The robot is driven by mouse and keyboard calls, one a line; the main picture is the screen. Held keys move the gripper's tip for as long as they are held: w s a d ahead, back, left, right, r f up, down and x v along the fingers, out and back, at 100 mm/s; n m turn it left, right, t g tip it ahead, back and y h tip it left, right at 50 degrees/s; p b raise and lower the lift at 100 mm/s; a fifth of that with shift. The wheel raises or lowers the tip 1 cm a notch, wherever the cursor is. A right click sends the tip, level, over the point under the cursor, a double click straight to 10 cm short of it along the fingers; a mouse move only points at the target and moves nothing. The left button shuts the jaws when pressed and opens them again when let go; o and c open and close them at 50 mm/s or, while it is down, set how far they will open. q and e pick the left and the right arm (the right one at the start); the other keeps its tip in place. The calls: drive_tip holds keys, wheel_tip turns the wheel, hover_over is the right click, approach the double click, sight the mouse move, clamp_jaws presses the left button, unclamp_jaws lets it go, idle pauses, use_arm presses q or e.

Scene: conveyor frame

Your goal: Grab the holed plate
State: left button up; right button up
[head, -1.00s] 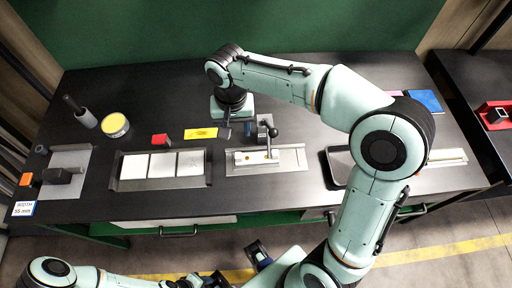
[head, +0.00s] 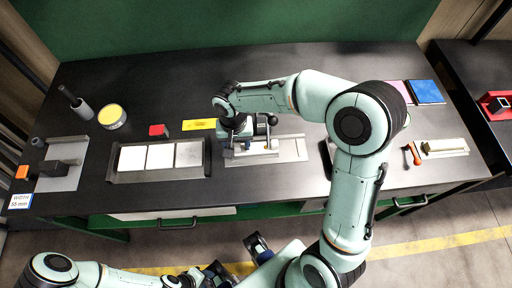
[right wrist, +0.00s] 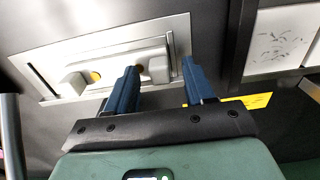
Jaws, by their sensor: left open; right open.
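A pale plate-like bar (head: 256,154) with yellowish round spots, which look like holes, lies in a metal fixture (head: 292,153) at mid-table. The right wrist view shows this bar (right wrist: 118,66) and its spots more closely. My right gripper (right wrist: 160,78) is open and empty, with its blue fingers above the near edge of the fixture; I cannot tell if they touch. In the head view my right gripper (head: 246,143) partly covers the bar and fixture. My left gripper (head: 222,272) is open, low in front of the table, away from the fixture.
A tray of white tiles (head: 160,157) stands left of the fixture. A yellow-topped can (head: 112,116) is farther left. A red-handled tool (head: 412,153) lies at the right. My right arm hides part of the dark tray.

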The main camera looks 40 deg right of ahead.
clamp_jaws()
